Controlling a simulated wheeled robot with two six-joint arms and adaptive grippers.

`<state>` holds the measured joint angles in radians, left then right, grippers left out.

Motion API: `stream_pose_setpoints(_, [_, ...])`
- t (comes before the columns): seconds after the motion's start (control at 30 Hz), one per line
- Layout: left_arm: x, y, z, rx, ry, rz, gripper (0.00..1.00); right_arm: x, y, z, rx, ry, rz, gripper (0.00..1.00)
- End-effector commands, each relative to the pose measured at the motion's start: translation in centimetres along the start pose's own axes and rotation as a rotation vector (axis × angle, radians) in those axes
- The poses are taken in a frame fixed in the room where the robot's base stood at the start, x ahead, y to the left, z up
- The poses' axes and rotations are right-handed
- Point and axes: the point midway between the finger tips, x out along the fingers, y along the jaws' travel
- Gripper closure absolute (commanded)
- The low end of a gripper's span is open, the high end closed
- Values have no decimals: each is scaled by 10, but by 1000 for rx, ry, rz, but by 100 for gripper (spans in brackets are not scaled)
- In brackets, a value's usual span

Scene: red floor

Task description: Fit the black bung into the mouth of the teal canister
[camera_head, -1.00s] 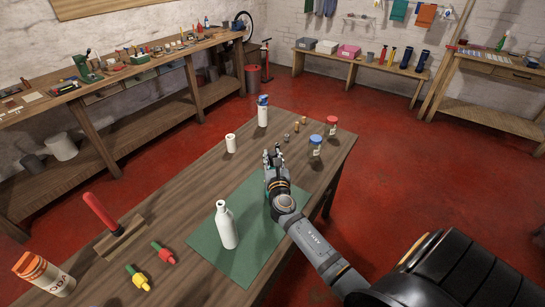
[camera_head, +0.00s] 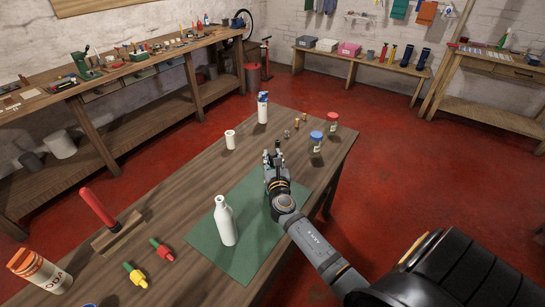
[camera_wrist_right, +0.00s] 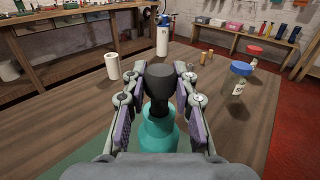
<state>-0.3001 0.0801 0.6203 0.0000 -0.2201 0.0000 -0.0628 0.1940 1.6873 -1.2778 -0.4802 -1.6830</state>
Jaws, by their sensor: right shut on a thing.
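The black bung (camera_wrist_right: 159,80) is between the fingers of my right gripper (camera_wrist_right: 158,88), which is shut on it. The teal canister (camera_wrist_right: 157,132) is directly below the bung in the right wrist view, its shoulder and neck showing between the fingers. The bung's lower end meets or overlaps the canister's neck in this view; I cannot tell how far it is in the mouth. In the head view my right gripper (camera_head: 272,158) is over the far part of the green mat (camera_head: 230,250) and hides most of the canister. My left gripper is not in view.
A white bottle (camera_head: 225,222) stands on the mat, left of my right arm. A white cup (camera_head: 230,139), a tall blue-topped container (camera_head: 262,108) and jars with blue (camera_head: 316,141) and red (camera_head: 332,124) lids stand farther back.

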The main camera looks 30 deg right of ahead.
Motion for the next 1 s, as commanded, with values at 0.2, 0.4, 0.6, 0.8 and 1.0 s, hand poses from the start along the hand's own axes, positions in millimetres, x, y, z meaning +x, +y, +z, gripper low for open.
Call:
stream_pose_setpoints(0.2, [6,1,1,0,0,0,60,0,0,-7,0,0,0,99])
stream_pose_setpoints(0.4, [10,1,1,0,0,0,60,0,0,-12,0,1,0,99])
stream_pose_setpoints(0.6, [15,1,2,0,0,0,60,0,0,-18,0,3,0,99])
stream_pose_setpoints(0.8, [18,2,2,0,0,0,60,0,0,-21,1,2,0,70])
stream_pose_setpoints(1.0, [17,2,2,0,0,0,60,0,0,-20,0,1,0,46])
